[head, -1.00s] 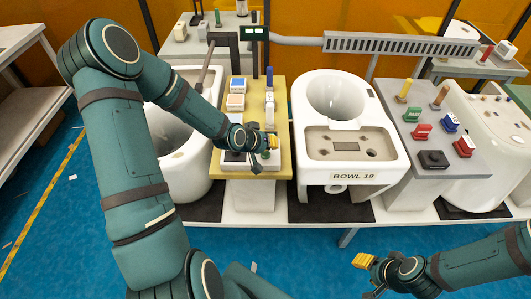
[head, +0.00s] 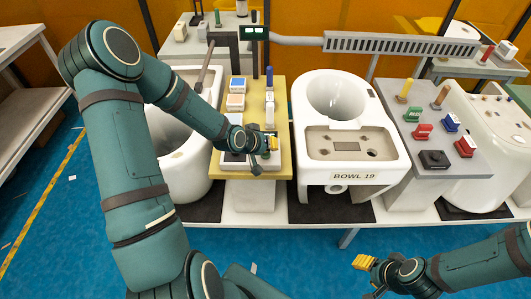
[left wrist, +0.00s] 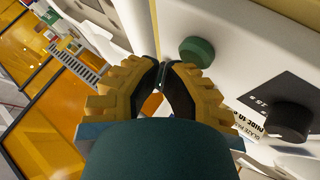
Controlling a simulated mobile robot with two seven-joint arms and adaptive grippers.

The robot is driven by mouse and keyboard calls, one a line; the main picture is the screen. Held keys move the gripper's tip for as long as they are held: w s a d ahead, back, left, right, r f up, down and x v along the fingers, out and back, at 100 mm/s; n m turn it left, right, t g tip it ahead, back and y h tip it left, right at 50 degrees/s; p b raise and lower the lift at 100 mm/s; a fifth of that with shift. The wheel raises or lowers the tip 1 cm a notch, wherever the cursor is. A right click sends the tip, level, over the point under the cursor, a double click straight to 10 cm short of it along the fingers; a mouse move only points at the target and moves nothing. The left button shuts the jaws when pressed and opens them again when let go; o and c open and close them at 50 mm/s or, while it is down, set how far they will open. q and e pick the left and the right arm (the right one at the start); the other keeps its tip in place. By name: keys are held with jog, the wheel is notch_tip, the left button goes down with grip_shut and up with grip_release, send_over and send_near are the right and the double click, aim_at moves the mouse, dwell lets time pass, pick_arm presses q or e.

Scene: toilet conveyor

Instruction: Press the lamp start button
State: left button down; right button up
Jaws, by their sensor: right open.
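A round green button (left wrist: 197,52) sticks out of a pale control box face in the left wrist view, just beyond my fingertips. A black knob (left wrist: 287,120) sits on the same face, further right, beside a printed label. My left gripper (left wrist: 162,73) has its yellow-padded fingers drawn together at the tips, with nothing visible between them. The tips look close to the button, but I cannot tell whether they touch it. In the head view my left gripper (head: 270,145) is over the white control box (head: 235,158) and hides part of it. My right gripper (head: 367,272) is open and empty at the lower right.
The box stands at the front of a yellow-topped stand (head: 279,95). A white toilet bowl marked BOWL 19 (head: 312,155) is to its right, and another bowl (head: 187,165) is to its left. A grey stand (head: 399,130) holds coloured blocks.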

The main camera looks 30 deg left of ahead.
aim_at(269, 153)
pick_arm(q)
jog(key=shift+f+b, duration=0.4)
jog(key=shift+f, duration=0.1)
dwell(0.4)
jog(key=shift+r, duration=0.15)
jog(key=shift+r+p, duration=0.75)
jog(key=shift+r, duration=0.1)
jog(key=shift+r, duration=0.1)
jog(key=shift+r+p, duration=2)
jog(key=shift+r, duration=0.45)
jog(key=shift+f, duration=0.1)
